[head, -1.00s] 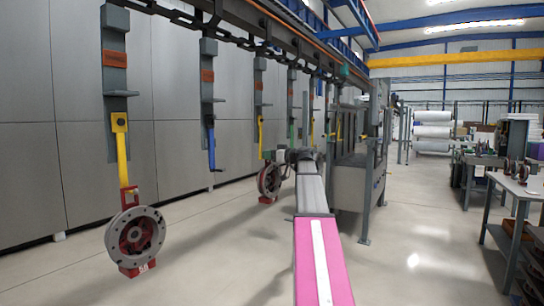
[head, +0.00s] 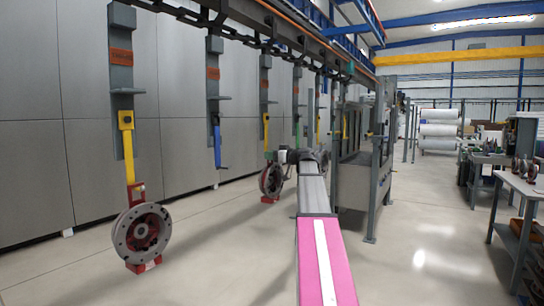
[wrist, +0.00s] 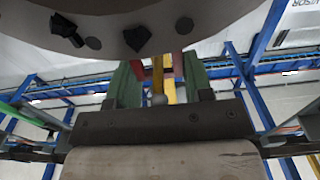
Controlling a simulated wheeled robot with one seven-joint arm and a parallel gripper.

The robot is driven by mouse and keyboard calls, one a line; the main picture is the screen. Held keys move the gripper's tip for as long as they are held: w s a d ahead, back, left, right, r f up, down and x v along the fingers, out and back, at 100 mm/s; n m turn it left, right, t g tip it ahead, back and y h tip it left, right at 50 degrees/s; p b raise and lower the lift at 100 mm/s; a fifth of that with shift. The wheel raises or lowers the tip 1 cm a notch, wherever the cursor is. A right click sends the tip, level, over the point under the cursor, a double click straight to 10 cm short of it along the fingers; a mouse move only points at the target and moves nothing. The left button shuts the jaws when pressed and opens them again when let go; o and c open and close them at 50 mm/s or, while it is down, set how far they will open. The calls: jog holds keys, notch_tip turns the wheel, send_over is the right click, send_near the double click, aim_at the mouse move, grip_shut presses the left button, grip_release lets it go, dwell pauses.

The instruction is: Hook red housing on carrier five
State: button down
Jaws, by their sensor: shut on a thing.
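The red housing (head: 271,180), with a grey round flange, is at the end of my arm, low beside the third hanging carrier (head: 265,80) and its yellow hook (head: 266,132). In the wrist view its grey flange (wrist: 130,20) fills the top, very close. My gripper (wrist: 162,78) is shut on a red part of the housing between its green fingers. A yellow strip shows behind that red part; I cannot tell whether they touch. In the head view my gripper is mostly hidden by my wrist. Carrier numbers are not readable, so I cannot tell which is carrier five.
Another housing (head: 142,235) hangs from the nearest carrier (head: 122,75) at left. The second carrier has an empty blue hook (head: 217,145). A grey machine frame (head: 362,180) stands right of my arm. A table (head: 520,187) with housings is at far right. Floor between is clear.

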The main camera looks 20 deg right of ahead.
jog(key=shift+r, duration=0.1)
jog(key=shift+c, duration=2.3)
grip_release()
jog(key=v, duration=1)
jog(key=shift+s+d, duration=0.25)
jog(key=shift+s, duration=0.1)
jog(key=shift+s+d, duration=0.1)
